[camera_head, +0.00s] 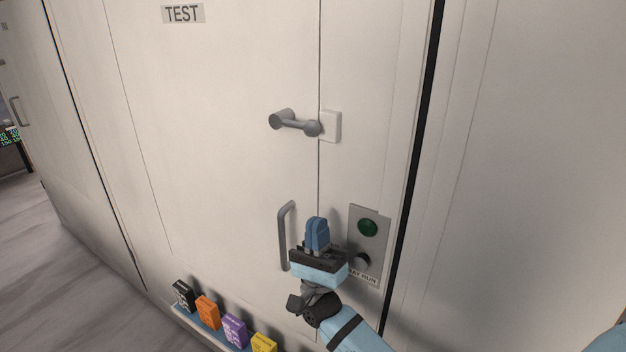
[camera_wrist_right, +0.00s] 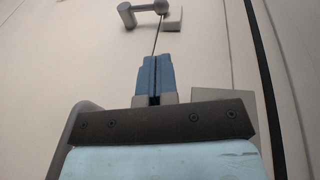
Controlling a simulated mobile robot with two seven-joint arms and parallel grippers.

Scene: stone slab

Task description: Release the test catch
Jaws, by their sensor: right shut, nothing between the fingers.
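The test catch (camera_head: 296,123) is a grey lever with a round end. It lies roughly level across the door seam, below the TEST label (camera_head: 183,14). Its right end rests at a white block (camera_head: 331,126) right of the seam. The catch also shows at the top of the right wrist view (camera_wrist_right: 142,10). My right gripper (camera_head: 317,222) is shut and empty, below the catch and apart from it, in front of the door between the handle and the button panel. Its closed blue fingers (camera_wrist_right: 154,75) point up toward the catch in the wrist view. My left gripper is not in view.
A vertical grey handle (camera_head: 284,237) is just left of my right gripper. A panel with a green button (camera_head: 368,227) and dark knob (camera_head: 361,261) is just right. Several small coloured boxes (camera_head: 235,329) stand on a low ledge. The door face around the catch is clear.

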